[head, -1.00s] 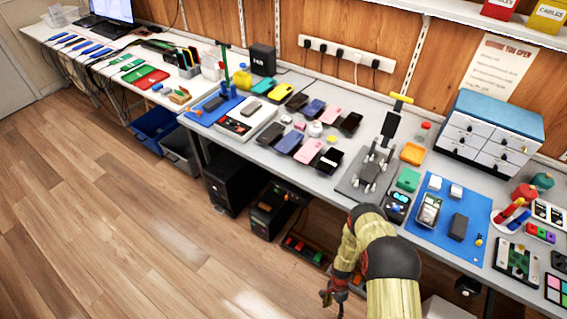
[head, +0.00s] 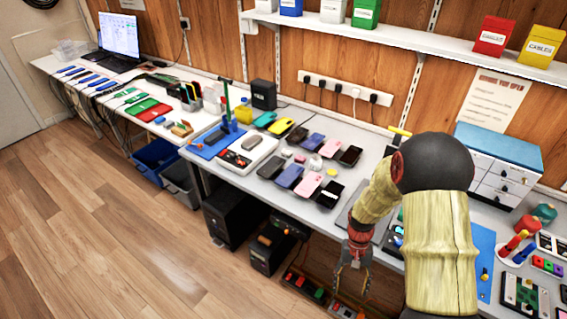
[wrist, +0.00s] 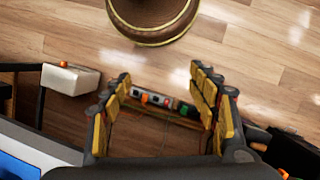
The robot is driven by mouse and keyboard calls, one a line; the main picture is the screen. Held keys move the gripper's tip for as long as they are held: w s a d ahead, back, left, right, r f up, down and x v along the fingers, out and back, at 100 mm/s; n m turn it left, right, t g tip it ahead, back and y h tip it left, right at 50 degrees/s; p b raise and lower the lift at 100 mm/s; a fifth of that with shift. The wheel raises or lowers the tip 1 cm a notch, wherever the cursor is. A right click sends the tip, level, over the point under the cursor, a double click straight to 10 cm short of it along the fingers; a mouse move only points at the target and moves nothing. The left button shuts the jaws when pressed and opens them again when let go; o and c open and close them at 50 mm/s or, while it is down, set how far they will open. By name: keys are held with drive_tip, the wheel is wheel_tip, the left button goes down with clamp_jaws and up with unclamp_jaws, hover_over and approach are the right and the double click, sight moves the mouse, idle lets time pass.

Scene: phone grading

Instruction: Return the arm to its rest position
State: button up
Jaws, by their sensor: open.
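My gripper (head: 352,278) hangs at the front edge of the workbench (head: 330,212) in the head view, pointing down, with my arm raised at the right of the picture. In the wrist view my gripper (wrist: 160,115) has its two yellow-padded fingers spread wide apart. My arm hides part of the bench, including much of the blue mat (head: 484,262).
Several phones lie on the bench, among them a pink phone (head: 307,184). Wooden floor (head: 120,230) is clear at the left. A shelf (head: 380,38) runs above.

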drive_tip(key=s+a+r+n+t, duration=0.1)
drive_tip(key=s+r+t, duration=0.2)
drive_tip(key=r, duration=1)
drive_tip(key=s+a+r+n+t, duration=0.1)
drive_tip(key=s+r+t, duration=0.2)
drive_tip(key=r, duration=1)
drive_tip(key=s+a+r+n+t, duration=0.1)
drive_tip(key=s+r+t, duration=0.2)
drive_tip(key=s+r, duration=0.5)
wheel_tip(320, 180, up, 5)
drive_tip(key=shift+f+t, duration=0.1)
drive_tip(key=shift+t, duration=0.2)
drive_tip(key=shift+w, duration=0.1)
drive_tip(key=shift+c, duration=0.5)
